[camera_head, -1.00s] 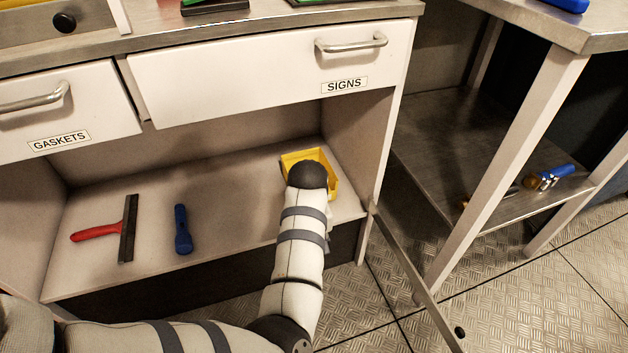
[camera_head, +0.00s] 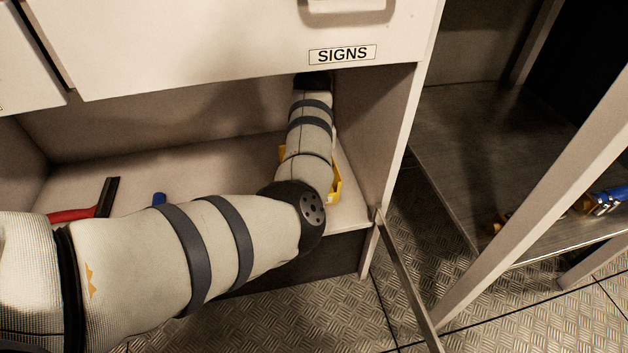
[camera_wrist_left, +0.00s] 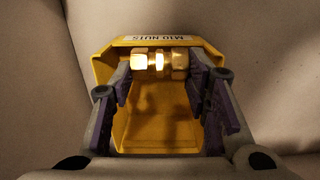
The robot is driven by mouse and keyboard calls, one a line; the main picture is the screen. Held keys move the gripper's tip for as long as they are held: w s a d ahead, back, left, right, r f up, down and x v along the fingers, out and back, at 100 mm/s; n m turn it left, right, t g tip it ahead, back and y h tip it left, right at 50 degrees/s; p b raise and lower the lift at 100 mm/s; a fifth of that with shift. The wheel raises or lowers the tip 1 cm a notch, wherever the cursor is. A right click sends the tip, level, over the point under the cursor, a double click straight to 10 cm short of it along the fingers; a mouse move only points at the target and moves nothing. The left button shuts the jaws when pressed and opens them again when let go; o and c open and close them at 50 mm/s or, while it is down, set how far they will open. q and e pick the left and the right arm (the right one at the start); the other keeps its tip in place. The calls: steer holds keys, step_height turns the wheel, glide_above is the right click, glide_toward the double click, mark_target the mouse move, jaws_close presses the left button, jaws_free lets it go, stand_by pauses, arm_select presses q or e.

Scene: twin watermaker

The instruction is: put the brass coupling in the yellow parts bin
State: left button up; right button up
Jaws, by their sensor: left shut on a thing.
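The brass coupling (camera_wrist_left: 145,61) shows in the left wrist view, lying crosswise between the fingers of my left gripper (camera_wrist_left: 162,70), which is shut on it. Behind it in that view is the yellow parts bin (camera_wrist_left: 158,132), with its opening facing the camera and an "M10 NUTS" label on its edge. The coupling appears over the bin's label end; its height above the bin is hard to tell. In the head view the bin (camera_head: 337,185) stands at the right of the lower cabinet shelf, mostly hidden by my left arm. The coupling and gripper are hidden there. My right gripper is not in view.
The cabinet's right side panel (camera_head: 385,140) is close to the bin, and the SIGNS drawer (camera_head: 230,50) overhangs the shelf. A red squeegee (camera_head: 106,197) and a blue flashlight (camera_head: 159,199) lie to the left. A blue-handled tool (camera_head: 606,200) lies on the right-hand rack.

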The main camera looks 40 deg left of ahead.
arm_select(q)
steer(key=w+a+f+b, duration=0.1)
steer(key=f+b, duration=0.1)
steer(key=w+a+f+b, duration=0.1)
steer(key=w+a+f, duration=0.1)
steer(key=shift+b, duration=0.4)
steer(key=shift+r, duration=0.3)
steer(key=shift+s+f, duration=0.1)
steer(key=shift+f, duration=0.55)
steer(key=o, duration=1.4)
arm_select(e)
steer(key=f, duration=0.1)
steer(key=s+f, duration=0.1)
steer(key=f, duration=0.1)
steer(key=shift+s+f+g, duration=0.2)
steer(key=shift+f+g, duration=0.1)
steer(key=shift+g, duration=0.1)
arm_select(q)
steer(key=shift+r, duration=0.1)
